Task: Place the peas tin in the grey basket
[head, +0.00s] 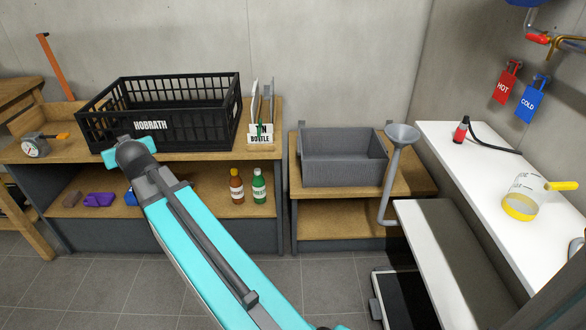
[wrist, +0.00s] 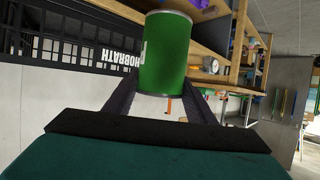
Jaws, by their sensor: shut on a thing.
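My gripper (wrist: 165,92) is shut on a green tin (wrist: 165,52) in the wrist view. In the head view the gripper and tin do not show; my arm runs toward the left bench. The grey basket (head: 345,168) stands on the wooden bench at the centre right of the head view, apart from my arm. Its inside looks empty as far as I can see.
A black crate (head: 170,121) marked HOBRATH stands on the left bench, with a white holder (head: 260,134) beside it. A grey funnel (head: 401,135) rises close at the basket's right side. A dial gauge (head: 35,147) sits far left. The white counter (head: 480,165) is at right.

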